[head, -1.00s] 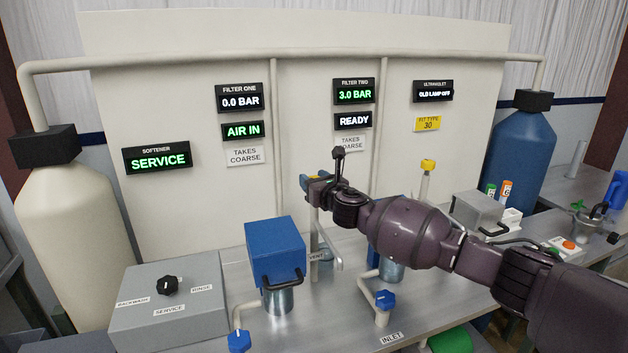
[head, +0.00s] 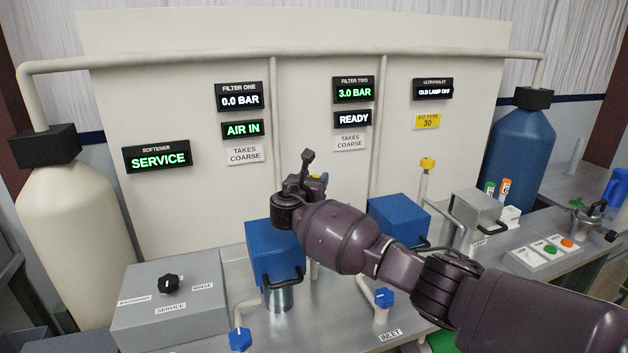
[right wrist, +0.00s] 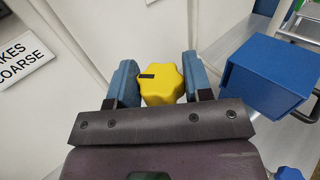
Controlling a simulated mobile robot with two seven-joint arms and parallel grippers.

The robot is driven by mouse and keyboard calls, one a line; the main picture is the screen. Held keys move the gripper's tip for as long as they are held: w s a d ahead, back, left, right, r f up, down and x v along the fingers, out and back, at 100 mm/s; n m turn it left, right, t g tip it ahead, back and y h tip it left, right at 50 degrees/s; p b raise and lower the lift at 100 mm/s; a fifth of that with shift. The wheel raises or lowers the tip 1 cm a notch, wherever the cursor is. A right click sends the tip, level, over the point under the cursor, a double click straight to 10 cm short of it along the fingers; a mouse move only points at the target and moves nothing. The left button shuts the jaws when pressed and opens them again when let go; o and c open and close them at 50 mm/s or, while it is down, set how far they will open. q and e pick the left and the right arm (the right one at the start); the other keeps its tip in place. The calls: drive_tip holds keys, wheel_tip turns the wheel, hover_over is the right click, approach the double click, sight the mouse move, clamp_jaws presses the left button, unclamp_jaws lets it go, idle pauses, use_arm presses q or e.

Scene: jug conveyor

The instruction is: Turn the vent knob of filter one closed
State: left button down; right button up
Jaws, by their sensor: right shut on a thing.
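The yellow vent knob (right wrist: 162,86) of filter one sits between the two blue fingers of my right gripper (right wrist: 160,78) in the right wrist view. The gripper is shut on it, one finger on each side. A dark mark on the knob's top points left in that view. In the head view my right gripper (head: 318,177) is mostly hidden behind its own wrist, above and right of the blue filter one housing (head: 262,236). My left gripper is not in view.
Filter two's blue housing (head: 397,215) and its yellow knob (head: 428,163) stand to the right. Blue knobs (head: 240,339) (head: 384,297) sit low in front. The grey softener box (head: 168,305) is at left. A wall panel (head: 300,130) rises close behind.

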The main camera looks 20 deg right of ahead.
drive_tip(key=shift+a+f+m+g+h, duration=0.1)
drive_tip(key=shift+m+g+h, duration=0.8)
drive_tip(key=shift+g+h, duration=0.1)
drive_tip(key=shift+m+g+h+b, duration=0.8)
drive_tip(key=shift+g+b, duration=0.1)
drive_tip(key=shift+g, duration=0.1)
drive_tip(key=shift+f+m+g+h+b, duration=0.15)
drive_tip(key=shift+m+g+h+b, duration=0.35)
drive_tip(key=shift+m+g+b, duration=0.3)
drive_tip(key=shift+m+g+h+b, duration=0.3)
drive_tip(key=shift+m+g+b, duration=0.1)
drive_tip(key=shift+g+b, duration=0.5)
drive_tip(key=shift+m+g+h+b, duration=0.3)
drive_tip(key=shift+m+g+b, duration=0.15)
drive_tip(key=shift+b, duration=0.4)
drive_tip(key=shift+m+g+b, duration=0.25)
drive_tip(key=shift+g+b, duration=0.6)
drive_tip(key=shift+b, duration=0.05)
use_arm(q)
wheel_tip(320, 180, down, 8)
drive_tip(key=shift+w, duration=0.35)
use_arm(e)
drive_tip(key=shift+m, duration=0.3)
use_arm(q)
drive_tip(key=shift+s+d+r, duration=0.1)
use_arm(e)
drive_tip(key=shift+r, duration=0.2)
